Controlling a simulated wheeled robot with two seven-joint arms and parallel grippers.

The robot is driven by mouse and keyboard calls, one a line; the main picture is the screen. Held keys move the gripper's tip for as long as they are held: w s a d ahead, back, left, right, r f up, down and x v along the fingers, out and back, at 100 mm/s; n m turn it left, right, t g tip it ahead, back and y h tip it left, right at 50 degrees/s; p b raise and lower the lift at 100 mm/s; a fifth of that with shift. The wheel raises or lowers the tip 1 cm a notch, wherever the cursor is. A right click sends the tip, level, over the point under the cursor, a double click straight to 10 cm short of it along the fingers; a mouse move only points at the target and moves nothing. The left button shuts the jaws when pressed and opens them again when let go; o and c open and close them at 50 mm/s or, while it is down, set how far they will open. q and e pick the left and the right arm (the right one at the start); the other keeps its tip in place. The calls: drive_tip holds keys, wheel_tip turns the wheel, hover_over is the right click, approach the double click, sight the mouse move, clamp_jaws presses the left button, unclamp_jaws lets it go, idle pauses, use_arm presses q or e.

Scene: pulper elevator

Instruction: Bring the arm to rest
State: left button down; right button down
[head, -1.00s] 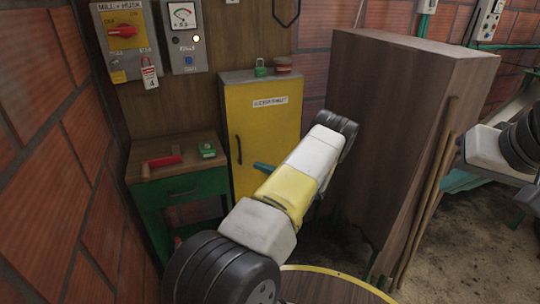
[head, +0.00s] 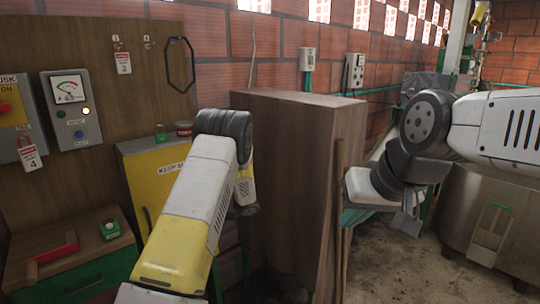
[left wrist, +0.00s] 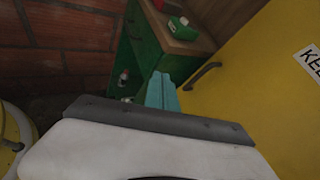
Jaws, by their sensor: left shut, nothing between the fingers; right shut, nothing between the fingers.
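My left arm (head: 185,235), white and yellow, rises from the bottom of the head view in front of the yellow cabinet and bends at a dark joint. Its gripper is hidden in the head view. In the left wrist view the teal fingers of my left gripper (left wrist: 162,92) are together and empty, in front of the green bench and beside the yellow cabinet door. My right arm (head: 490,125) comes in from the right and folds at dark joints. My right gripper (head: 352,217) has teal fingers, shut and empty, near the right side of the wooden cabinet.
A tall wooden cabinet (head: 290,170) stands between the arms. The yellow cabinet (head: 150,185) is close behind my left arm. A green bench (head: 85,275) with a red-handled tool (head: 60,250) stands at lower left. Bare floor (head: 405,275) shows at lower right.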

use_arm(q)
drive_tip(key=s+d+r+n+t+h, duration=0.3)
drive_tip(key=s+d+r+n+h, duration=0.3)
drive_tip(key=s+r, duration=0.6)
drive_tip(key=s+d+r+n+t+h, duration=0.4)
drive_tip(key=s+d+r+n+h, duration=0.3)
drive_tip(key=s+r, duration=0.5)
drive_tip(key=s+d+h, duration=0.2)
drive_tip(key=s+d, duration=0.1)
drive_tip(key=shift+d+r+t, duration=0.25)
drive_tip(key=shift+r+t, duration=0.05)
drive_tip(key=shift+r, duration=0.05)
